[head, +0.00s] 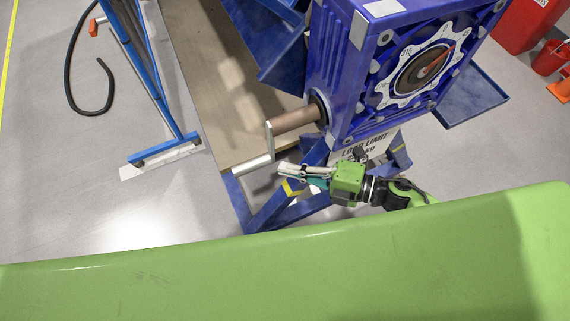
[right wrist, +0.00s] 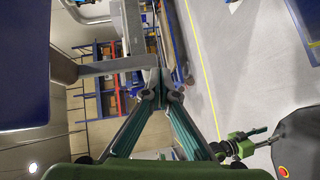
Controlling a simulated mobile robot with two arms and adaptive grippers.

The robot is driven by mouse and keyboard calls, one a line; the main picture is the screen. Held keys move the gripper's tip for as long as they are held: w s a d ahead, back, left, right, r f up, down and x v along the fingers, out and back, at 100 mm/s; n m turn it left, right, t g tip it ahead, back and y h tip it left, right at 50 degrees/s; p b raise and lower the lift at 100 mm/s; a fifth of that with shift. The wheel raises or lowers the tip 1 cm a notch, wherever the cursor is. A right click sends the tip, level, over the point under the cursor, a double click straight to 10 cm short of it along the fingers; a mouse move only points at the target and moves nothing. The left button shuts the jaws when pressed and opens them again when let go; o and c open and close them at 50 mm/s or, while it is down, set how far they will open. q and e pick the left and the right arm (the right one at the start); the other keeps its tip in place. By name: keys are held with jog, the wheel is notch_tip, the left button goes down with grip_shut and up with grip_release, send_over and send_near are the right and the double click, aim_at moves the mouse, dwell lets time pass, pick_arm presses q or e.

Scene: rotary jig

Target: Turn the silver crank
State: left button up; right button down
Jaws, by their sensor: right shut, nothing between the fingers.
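The silver crank is on the left side of the blue jig housing (head: 338,75). Its brown shaft (head: 297,120) sticks out leftward, with a flat crank arm (head: 268,139) and a silver handle (head: 252,165) pointing down-left. My right gripper (head: 281,168) is shut and empty, its tips just right of the handle's near end; contact cannot be told. In the right wrist view the fingers (right wrist: 160,88) meet at their tips, with a grey crank bar (right wrist: 105,67) beyond them to the left. A green-and-grey device (right wrist: 240,146) there may be my left gripper; its jaws are unclear.
A numbered dial (head: 425,70) is on the jig's front. A load limit sign (head: 365,147) and blue stand legs (head: 262,215) are close to my right gripper. A blue-framed cart (head: 165,110) stands left. Grey floor (head: 100,200) is clear left of the handle.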

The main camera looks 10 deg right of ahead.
jog(key=v, duration=1.1)
jog(key=shift+w, duration=0.35)
jog(key=shift+d, duration=0.15)
